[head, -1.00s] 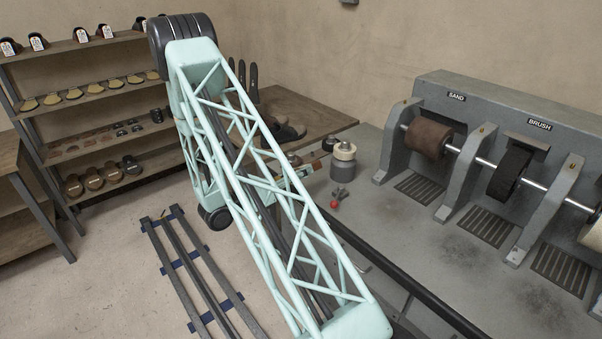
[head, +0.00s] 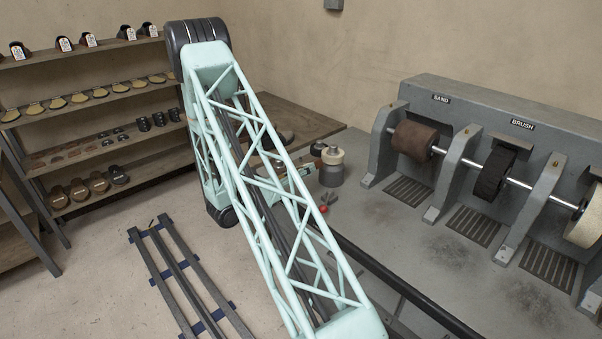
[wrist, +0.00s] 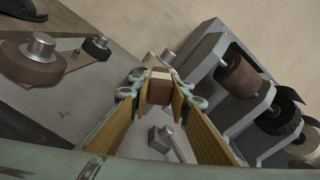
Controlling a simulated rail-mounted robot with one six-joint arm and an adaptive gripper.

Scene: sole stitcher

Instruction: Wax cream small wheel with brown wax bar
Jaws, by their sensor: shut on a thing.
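My gripper (wrist: 160,92) is shut on a brown wax bar (wrist: 160,88), held between its tan-lined fingers in the wrist view. A pale cream piece shows just beyond the bar, but I cannot tell whether they touch. In the head view, a cream roll (head: 333,155) sits on a grey cylinder at the bench's left end. A cream wheel (head: 585,217) on the machine's shaft is partly cut off at the right edge; it also shows in the wrist view (wrist: 308,144). I cannot tell which is the small wheel.
The grey machine carries a brown SAND wheel (head: 413,142) and a black BRUSH wheel (head: 493,172) between upright brackets. A small red knob (head: 323,209) is near the bench's left edge. A shelf rack (head: 90,95) with soles and shoes stands at the back left.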

